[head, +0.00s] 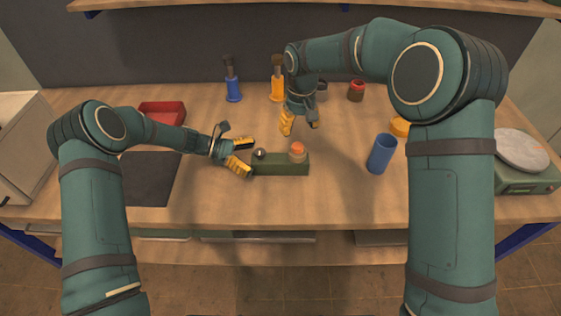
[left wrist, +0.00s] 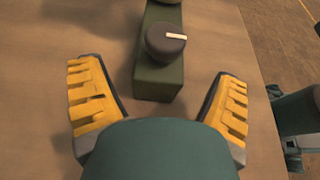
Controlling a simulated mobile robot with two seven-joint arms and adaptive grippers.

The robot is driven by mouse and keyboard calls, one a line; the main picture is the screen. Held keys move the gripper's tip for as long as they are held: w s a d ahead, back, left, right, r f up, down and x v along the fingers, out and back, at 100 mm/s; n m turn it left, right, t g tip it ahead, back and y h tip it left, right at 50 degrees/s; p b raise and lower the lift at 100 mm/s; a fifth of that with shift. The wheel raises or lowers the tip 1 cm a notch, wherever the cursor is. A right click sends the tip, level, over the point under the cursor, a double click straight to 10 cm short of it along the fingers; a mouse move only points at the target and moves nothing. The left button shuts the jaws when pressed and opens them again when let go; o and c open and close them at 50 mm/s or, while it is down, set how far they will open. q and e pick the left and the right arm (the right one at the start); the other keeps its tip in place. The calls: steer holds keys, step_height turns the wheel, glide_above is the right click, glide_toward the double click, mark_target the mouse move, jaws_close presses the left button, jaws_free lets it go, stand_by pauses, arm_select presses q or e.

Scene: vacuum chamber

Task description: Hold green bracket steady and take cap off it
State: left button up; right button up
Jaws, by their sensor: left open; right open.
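The green bracket (head: 281,167) lies on the wooden table in front of me. A dark knob with a pale stripe (head: 260,153) sits on its left end, and an orange cap (head: 298,148) on its right part. In the left wrist view the bracket (left wrist: 160,82) runs away from me with the dark knob (left wrist: 166,43) near its close end. My left gripper (head: 244,157) is open at the bracket's left end, its fingers (left wrist: 158,100) apart on either side and not closed on it. My right gripper (head: 300,124) is open, pointing down above and behind the orange cap, empty.
A blue cup (head: 381,154) stands right of the bracket, with a yellow item (head: 401,127) behind it. A red tray (head: 162,113) and dark mat (head: 149,179) lie left. Blue (head: 233,85) and orange (head: 278,88) bottles stand behind. A scale (head: 525,165) is far right.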

mark_target(273, 164)
arm_select(q)
steer(key=shift+x, duration=1.75)
steer(key=shift+c, duration=0.3)
steer(key=c, duration=1.3)
arm_select(e)
steer(key=shift+o, duration=1)
step_height(273, 164, up, 4)
steer(key=n, duration=1.2)
step_height(273, 164, down, 12)
steer(key=shift+r, duration=0.1)
arm_select(q)
steer(key=shift+r, duration=0.1)
arm_select(e)
jaws_close()
